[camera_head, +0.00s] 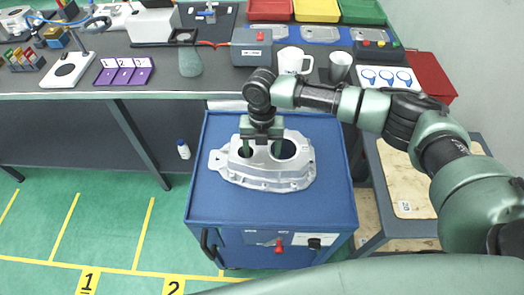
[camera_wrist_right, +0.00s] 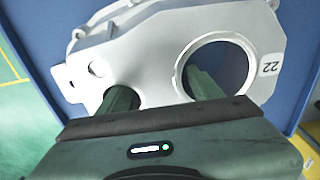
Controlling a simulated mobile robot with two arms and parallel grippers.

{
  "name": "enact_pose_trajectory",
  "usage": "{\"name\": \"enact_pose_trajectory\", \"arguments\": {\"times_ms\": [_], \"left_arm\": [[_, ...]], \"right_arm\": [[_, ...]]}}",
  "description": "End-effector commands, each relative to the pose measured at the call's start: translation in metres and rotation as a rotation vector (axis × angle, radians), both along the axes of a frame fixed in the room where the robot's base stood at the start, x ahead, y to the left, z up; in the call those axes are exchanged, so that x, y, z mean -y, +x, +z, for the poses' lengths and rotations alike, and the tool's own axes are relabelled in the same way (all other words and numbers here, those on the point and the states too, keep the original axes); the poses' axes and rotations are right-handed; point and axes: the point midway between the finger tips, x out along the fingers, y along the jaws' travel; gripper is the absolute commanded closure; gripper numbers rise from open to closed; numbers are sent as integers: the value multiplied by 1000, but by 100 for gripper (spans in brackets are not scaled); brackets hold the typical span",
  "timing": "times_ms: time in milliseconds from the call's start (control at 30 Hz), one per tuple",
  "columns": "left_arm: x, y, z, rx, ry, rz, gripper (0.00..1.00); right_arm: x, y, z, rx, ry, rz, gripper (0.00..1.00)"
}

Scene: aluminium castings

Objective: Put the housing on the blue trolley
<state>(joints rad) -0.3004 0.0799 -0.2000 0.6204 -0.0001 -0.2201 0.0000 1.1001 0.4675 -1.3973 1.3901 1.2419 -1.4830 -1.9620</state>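The housing (camera_head: 262,177) is a silver-grey casting with a small and a large round hole. It lies flat on top of the blue trolley (camera_head: 213,210), about the middle. In the right wrist view the housing (camera_wrist_right: 150,52) fills the upper part and bears a "22" label. My right gripper (camera_head: 262,150) points down over it with its fingers spread wide. One finger reaches to the small hole and the other into the large hole, with the web between the holes lying between them. My left gripper is out of view.
A small white bottle (camera_head: 183,149) stands left of the trolley. A wooden-topped table (camera_head: 402,185) is at right. Green floor is clear at left.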

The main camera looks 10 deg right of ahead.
Motion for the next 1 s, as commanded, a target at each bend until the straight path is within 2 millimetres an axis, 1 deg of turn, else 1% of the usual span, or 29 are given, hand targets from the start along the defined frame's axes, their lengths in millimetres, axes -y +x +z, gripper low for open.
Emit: {"name": "enact_pose_trajectory", "arguments": {"times_ms": [167, 267, 367, 600, 700, 833, 1000], "left_arm": [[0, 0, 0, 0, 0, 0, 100], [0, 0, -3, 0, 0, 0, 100], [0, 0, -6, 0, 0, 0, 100], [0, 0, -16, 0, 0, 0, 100], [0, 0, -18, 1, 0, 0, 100], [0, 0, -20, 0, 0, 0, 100], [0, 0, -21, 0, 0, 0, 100]], "right_arm": [[0, 1, 2, 1, 1, 0, 35], [0, 2, 10, 4, 2, 1, 35], [0, 3, 26, 5, 2, 1, 35], [1, 7, 78, 5, 2, 1, 35], [2, 8, 96, 3, 1, 1, 35], [2, 9, 112, 2, 1, 0, 35], [2, 9, 120, 1, 0, 0, 35]]}}
